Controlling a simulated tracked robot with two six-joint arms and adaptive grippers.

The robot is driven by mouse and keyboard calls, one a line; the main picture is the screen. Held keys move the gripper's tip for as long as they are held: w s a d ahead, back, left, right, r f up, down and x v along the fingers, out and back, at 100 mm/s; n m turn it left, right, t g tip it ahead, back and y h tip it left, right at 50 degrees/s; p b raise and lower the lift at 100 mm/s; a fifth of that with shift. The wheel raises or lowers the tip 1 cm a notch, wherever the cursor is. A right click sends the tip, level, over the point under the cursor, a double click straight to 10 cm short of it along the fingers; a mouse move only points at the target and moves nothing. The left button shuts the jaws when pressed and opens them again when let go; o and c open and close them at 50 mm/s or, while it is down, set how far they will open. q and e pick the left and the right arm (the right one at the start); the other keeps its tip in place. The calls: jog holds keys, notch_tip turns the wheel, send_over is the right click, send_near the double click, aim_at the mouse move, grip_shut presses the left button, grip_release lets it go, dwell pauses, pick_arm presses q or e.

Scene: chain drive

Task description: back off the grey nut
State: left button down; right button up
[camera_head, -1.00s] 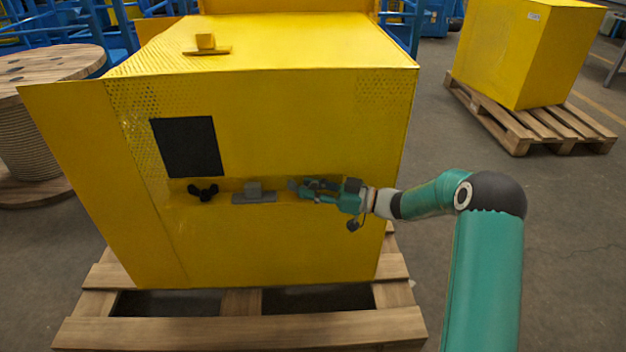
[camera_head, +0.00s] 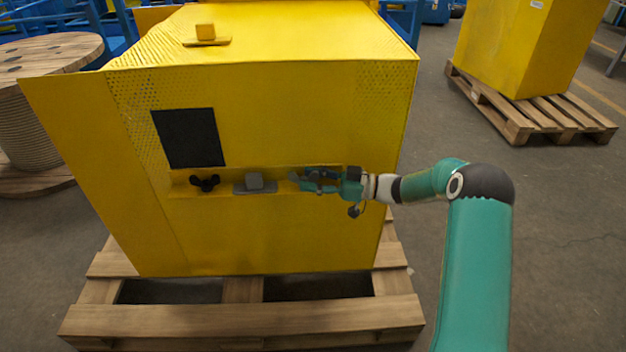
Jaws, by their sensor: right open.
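On the front of the yellow cabinet (camera_head: 290,235) is a recessed strip. A black lobed knob (camera_head: 205,183) sits at its left. A grey block on a flat grey plate (camera_head: 255,182) is in the middle. My right gripper (camera_head: 304,181) reaches in from the right at the strip's right end, its fingers pointing left, just right of the grey plate and apart from it. It is open. A small grey piece (camera_head: 293,176) shows at its fingertips; I cannot tell whether it is the grey nut or touches the fingers. My left gripper is not in view.
A black panel (camera_head: 188,138) is above the knob. A yellow block on a plate (camera_head: 206,35) stands on the cabinet top. The cabinet rests on a wooden pallet (camera_head: 240,320). A cable drum (camera_head: 35,135) stands left; another yellow box (camera_head: 510,50) stands right. Floor between is clear.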

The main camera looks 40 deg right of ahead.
jog(key=v, duration=0.7)
jog(key=shift+s+d, duration=0.3)
